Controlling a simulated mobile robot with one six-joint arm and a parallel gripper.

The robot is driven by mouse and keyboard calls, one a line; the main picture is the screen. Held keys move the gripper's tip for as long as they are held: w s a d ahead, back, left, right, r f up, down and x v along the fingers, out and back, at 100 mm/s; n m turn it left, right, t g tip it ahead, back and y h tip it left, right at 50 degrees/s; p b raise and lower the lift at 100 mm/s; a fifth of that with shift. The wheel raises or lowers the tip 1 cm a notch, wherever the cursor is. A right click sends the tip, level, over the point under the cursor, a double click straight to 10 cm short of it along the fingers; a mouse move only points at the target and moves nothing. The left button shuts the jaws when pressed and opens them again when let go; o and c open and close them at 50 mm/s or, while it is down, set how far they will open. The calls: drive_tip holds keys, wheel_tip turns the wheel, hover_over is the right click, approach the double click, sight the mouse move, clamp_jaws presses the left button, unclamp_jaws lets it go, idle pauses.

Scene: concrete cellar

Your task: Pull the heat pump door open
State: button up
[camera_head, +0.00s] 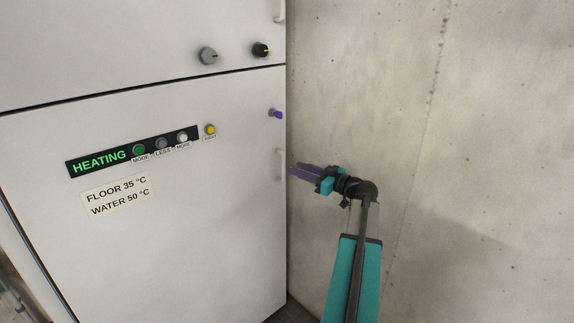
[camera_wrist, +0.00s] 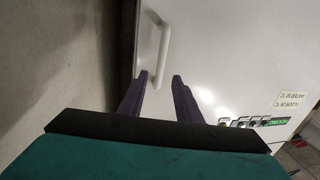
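The heat pump door (camera_head: 200,225) is a white panel with a green "HEATING" display, and it looks closed. Its white bar handle (camera_head: 280,165) is upright near the door's right edge. My gripper (camera_head: 293,171) has purple fingers and is just right of the handle, pointing left toward it. In the wrist view my gripper (camera_wrist: 160,77) is open, with a clear gap between the fingers. The handle (camera_wrist: 163,50) shows there too, one end lining up with that gap. I cannot tell whether it lies between the fingertips or beyond them.
A concrete wall (camera_head: 450,110) stands close on the right, behind my arm. An upper white panel (camera_head: 120,40) has a grey knob (camera_head: 208,56) and a black knob (camera_head: 261,50). A small purple knob (camera_head: 277,114) sits above the handle. Buttons sit beside the display.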

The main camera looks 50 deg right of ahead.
sight(284, 165)
drive_tip(key=shift+w+a+p, duration=0.2)
drive_tip(key=shift+w+p, duration=0.1)
drive_tip(key=shift+w, duration=1.15)
drive_tip(key=shift+w+a+p, duration=0.15)
drive_tip(key=shift+w+p, duration=0.1)
drive_tip(key=shift+w, duration=1.15)
clamp_jaws()
drive_tip(key=shift+a, duration=0.15)
drive_tip(key=shift+s+f, duration=0.1)
